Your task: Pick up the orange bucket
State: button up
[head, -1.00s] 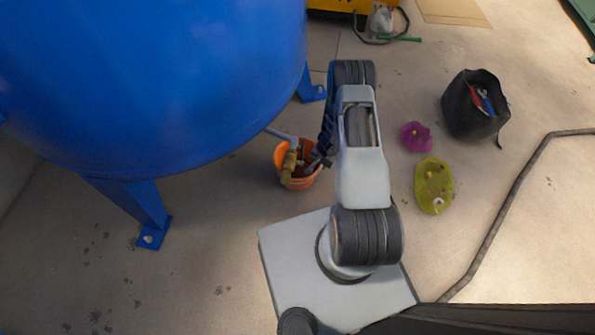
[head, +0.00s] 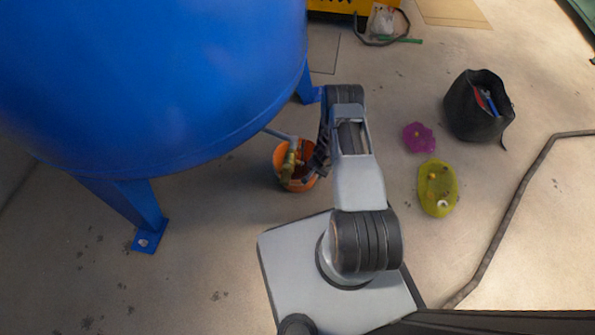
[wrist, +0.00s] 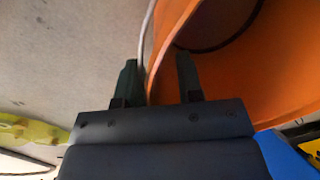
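The orange bucket (head: 298,186) stands upright on the floor beside the blue tank, left of my arm. Brass-coloured fittings (head: 289,162) and a grey pipe piece (head: 281,135) show in it. My gripper (head: 312,175) is at the bucket's right side, partly hidden by my arm. In the wrist view, the bucket's orange wall (wrist: 245,70) fills the upper right. My gripper (wrist: 160,72) is open there, its two fingers apart. The rim passes between them, the left finger outside and the right one over the inner side. Contact cannot be told.
The blue tank (head: 150,80) overhangs the floor left of the bucket, with a leg (head: 150,225) at the left. A magenta object (head: 419,138), a yellow-green tray (head: 435,190) and a black bag (head: 476,105) lie to the right. A dark cable (head: 518,200) crosses the floor.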

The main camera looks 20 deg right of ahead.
grip_shut()
jog(key=shift+r, duration=0.1)
dwell(1.3)
